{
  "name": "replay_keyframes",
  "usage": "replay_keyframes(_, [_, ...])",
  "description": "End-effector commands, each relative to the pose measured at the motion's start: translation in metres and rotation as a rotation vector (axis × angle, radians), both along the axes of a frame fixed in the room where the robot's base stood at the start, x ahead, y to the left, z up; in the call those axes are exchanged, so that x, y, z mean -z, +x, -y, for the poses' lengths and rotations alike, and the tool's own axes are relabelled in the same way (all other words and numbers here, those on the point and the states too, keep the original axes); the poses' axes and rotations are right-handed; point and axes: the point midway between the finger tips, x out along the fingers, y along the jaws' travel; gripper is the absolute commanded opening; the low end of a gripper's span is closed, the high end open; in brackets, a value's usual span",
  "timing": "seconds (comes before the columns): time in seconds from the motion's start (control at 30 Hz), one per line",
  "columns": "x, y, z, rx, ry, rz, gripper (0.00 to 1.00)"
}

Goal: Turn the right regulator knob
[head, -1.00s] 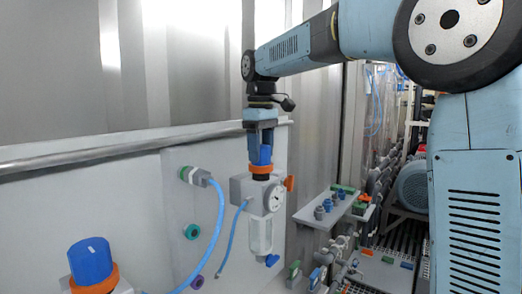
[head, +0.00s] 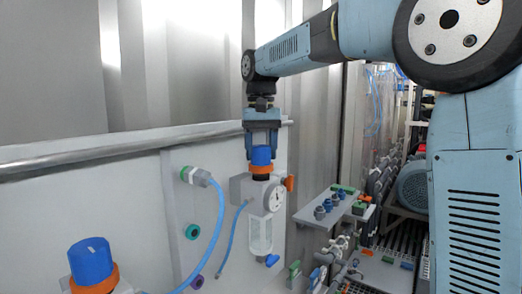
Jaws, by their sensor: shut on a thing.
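The right regulator (head: 262,195) is mounted on the panel, with a round gauge, a clear bowl below and an orange collar under its blue knob (head: 261,158). My gripper (head: 262,150) points straight down from above, with its fingers on either side of this knob, shut on it. The lower part of the knob shows below the fingers; its top is hidden between them. A second regulator's blue knob (head: 91,260) with an orange collar stands at the lower left, apart from my gripper.
A blue hose (head: 216,235) hangs from a fitting on the white panel (head: 120,200), left of the regulator. A metal rail (head: 120,153) runs along the panel's top. A small shelf (head: 335,207) with fittings is to the right.

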Motion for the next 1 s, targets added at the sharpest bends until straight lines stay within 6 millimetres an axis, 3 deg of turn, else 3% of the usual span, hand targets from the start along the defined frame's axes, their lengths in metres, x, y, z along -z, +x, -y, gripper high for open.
replay_keyframes(0.67, [-0.0007,0.0009,0.0002,0.058,0.001,0.003,0.26])
replay_keyframes(0.7, [-0.0007,0.0009,0.0002,0.058,0.001,0.003,0.6])
replay_keyframes(0.9, [-0.0003,0.0004,0.0001,0.057,0.0,0.002,0.79])
replay_keyframes(1.0, [-0.0003,0.0003,0.0,0.057,0.0,0.001,0.8])
